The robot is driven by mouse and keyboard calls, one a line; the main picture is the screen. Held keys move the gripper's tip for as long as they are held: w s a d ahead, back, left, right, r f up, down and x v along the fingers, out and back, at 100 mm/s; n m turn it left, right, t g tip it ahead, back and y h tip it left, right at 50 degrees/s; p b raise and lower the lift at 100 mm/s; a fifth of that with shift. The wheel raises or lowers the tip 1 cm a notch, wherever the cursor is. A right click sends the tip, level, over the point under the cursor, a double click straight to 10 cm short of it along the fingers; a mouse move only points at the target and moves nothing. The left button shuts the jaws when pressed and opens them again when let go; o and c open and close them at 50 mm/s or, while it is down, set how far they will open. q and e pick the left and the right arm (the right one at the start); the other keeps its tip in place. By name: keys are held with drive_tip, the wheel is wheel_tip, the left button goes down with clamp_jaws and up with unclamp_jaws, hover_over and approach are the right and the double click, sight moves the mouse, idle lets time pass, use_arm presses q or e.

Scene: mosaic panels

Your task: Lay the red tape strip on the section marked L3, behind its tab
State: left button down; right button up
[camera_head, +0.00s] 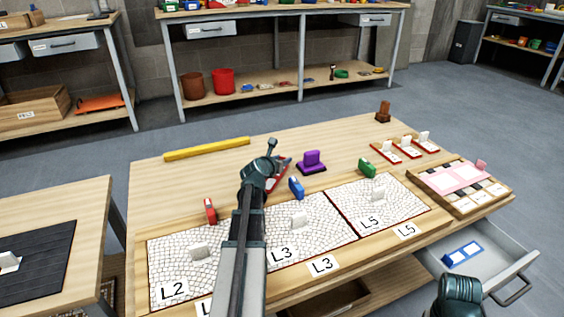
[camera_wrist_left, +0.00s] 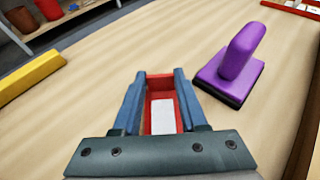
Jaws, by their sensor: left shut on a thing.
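My left gripper (camera_head: 276,174) is over the wooden table, behind the panels. It is shut on a red piece with a white face, which looks like the red tape strip (camera_wrist_left: 160,86); in the head view it is partly hidden by the gripper. The section marked L3 (camera_head: 325,234) is the middle stone-patterned panel, with an upright white tab (camera_head: 298,220) on it. My left arm covers the left part of this section. A blue handled piece (camera_head: 296,188) stands at its back edge.
Section L2 (camera_head: 172,268) is at left, L5 (camera_head: 395,205) at right. A purple handled block (camera_head: 312,160) stands close to the held piece; it also shows in the wrist view (camera_wrist_left: 238,60). A yellow bar (camera_head: 207,149) lies at the back. An open drawer (camera_head: 500,262) juts out at right.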

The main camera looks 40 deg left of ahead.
use_arm(q)
drive_tip(key=shift+f, duration=0.2)
drive_tip(key=shift+c, duration=2.2)
unclamp_jaws()
drive_tip(key=shift+r, duration=0.15)
